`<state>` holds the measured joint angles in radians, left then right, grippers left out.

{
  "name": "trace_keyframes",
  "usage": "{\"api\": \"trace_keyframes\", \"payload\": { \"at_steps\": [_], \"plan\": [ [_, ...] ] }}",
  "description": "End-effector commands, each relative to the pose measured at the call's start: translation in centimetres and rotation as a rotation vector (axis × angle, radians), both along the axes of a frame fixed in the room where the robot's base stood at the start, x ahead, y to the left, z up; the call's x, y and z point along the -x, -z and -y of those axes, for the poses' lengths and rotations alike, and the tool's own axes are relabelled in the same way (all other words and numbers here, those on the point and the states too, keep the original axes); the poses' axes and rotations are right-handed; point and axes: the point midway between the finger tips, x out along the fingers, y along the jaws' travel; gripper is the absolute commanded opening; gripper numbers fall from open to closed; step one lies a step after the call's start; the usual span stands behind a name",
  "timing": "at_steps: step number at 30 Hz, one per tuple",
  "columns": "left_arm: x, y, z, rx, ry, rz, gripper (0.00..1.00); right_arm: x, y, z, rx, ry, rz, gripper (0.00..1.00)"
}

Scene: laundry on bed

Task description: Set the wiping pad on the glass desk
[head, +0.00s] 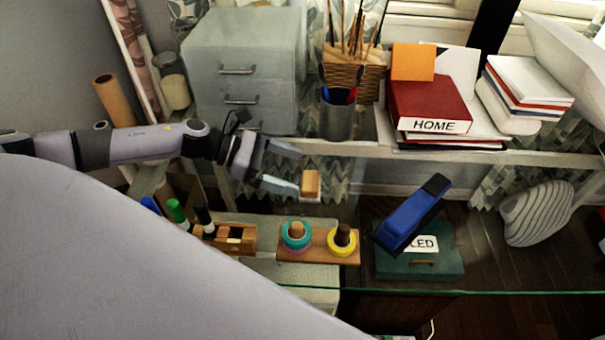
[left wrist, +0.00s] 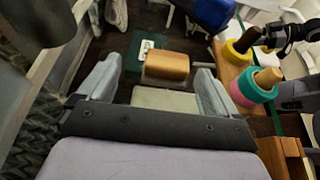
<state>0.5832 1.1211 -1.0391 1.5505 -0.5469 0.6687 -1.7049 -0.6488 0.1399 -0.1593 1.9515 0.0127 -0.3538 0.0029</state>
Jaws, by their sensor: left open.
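The wiping pad (head: 311,184) is a small tan block with a pale lower edge. It is just beyond the fingertips of my left gripper (head: 299,170), whose jaws are wide apart. In the left wrist view the pad (left wrist: 166,68) lies ahead of the open fingers (left wrist: 163,85), roughly centred between them. In the head view it is beside the nearer fingertip. The glass desk (head: 400,291) shows by its green front edge; its clear top makes it hard to tell whether the pad touches it. My right gripper does not show.
A wooden ring stand (head: 318,256) with teal and yellow rings and a marker box (head: 236,240) are nearer me. A pen cup (head: 338,115), drawers (head: 245,75) and books (head: 430,105) line the back.

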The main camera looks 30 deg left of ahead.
Motion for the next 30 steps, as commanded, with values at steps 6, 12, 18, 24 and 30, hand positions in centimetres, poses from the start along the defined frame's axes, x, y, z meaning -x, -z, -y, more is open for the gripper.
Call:
{"api": "trace_keyframes", "payload": {
  "at_steps": [6, 12, 18, 24, 30],
  "plan": [
    [1.8, -1.4, -3.7, -0.004, 0.000, -0.002, 0.93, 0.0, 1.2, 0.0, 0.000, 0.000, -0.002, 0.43],
    [2.8, -2.4, -5.8, -0.001, 0.001, -0.002, 0.93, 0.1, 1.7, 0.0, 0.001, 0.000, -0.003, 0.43],
    [3.2, -3.0, -6.4, 0.001, 0.003, 0.000, 0.93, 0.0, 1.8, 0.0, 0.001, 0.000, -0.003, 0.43],
    [3.2, -3.0, -6.4, 0.001, 0.002, 0.001, 0.93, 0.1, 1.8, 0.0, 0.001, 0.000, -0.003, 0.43],
    [3.2, -3.0, -6.4, 0.000, 0.002, 0.000, 0.93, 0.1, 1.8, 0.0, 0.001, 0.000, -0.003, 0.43]
  ]
}}
